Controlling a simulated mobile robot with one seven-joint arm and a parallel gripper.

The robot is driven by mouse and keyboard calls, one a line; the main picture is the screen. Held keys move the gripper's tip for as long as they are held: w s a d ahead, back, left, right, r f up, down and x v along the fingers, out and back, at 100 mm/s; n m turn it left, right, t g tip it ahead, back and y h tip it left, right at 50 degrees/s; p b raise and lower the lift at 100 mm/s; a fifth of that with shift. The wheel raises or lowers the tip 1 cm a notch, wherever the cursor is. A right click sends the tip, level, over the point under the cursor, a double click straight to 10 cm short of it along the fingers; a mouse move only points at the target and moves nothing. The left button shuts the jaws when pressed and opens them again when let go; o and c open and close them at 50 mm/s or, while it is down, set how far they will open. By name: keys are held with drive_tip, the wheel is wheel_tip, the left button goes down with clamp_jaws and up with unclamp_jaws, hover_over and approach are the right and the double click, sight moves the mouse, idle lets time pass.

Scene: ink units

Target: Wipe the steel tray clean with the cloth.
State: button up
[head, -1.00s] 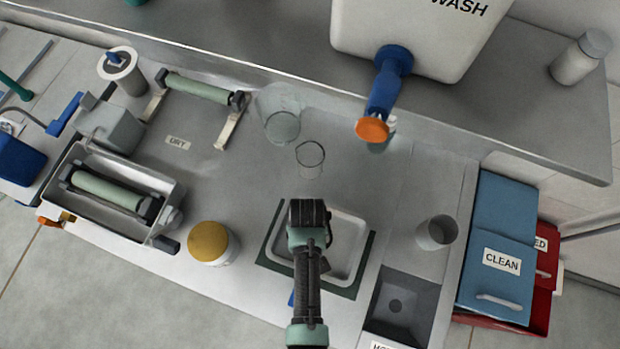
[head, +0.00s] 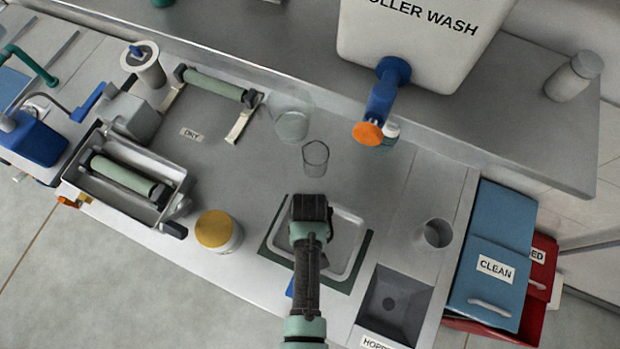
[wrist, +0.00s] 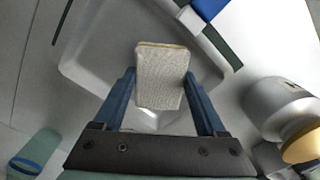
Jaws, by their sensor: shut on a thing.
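The steel tray (head: 351,246) sits on a dark green mat (head: 341,284) on the bench. My gripper (wrist: 159,90) is over the tray. In the wrist view its two blue fingers are shut on a pale folded cloth (wrist: 161,77), which stands out between them over the tray (wrist: 90,62). I cannot tell whether the cloth touches the tray floor. In the head view my arm and gripper (head: 311,208) hide the cloth and the tray's left part.
A yellow-lidded jar (head: 218,232) stands left of the tray. A clear beaker (head: 315,158) stands behind it. A grey cup (head: 433,235) and a hopper (head: 393,303) are to the right.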

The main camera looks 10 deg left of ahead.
drive_tip(key=shift+r+p, duration=1.9)
drive_tip(key=shift+r, duration=0.65)
